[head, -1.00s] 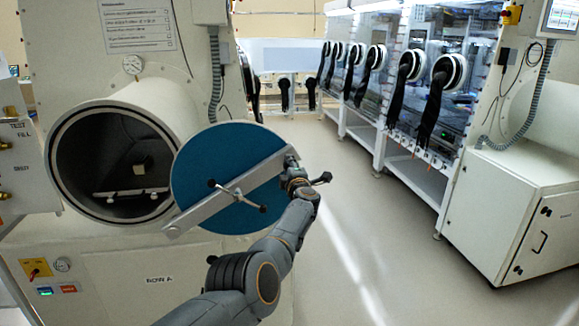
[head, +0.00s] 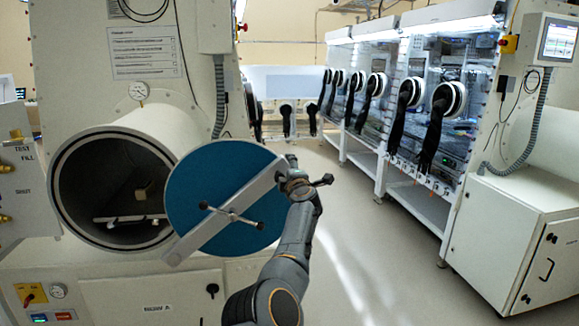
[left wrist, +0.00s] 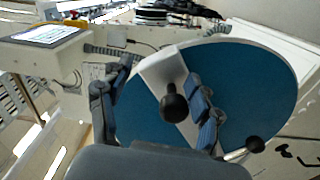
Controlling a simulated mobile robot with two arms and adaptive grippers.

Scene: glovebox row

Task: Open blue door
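The blue door (head: 200,178) is a round disc with a pale metal bar (head: 190,241) and a dark-knobbed cross handle (head: 232,213) on its face. It stands swung away from the round chamber opening (head: 75,195), covering only its right edge. My left gripper (head: 300,182) is at the bar's upper right end. In the left wrist view, my left gripper (left wrist: 155,105) is open, its fingers apart on either side of a black knob (left wrist: 174,107) before the blue disc (left wrist: 255,85). Whether a finger touches the bar is unclear. My right gripper is not in view.
A white cabinet (head: 520,220) and a row of gloveboxes with black gloves (head: 435,125) stand to the right. The floor (head: 390,245) between is clear. A panel with valves (head: 20,190) is at the left edge.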

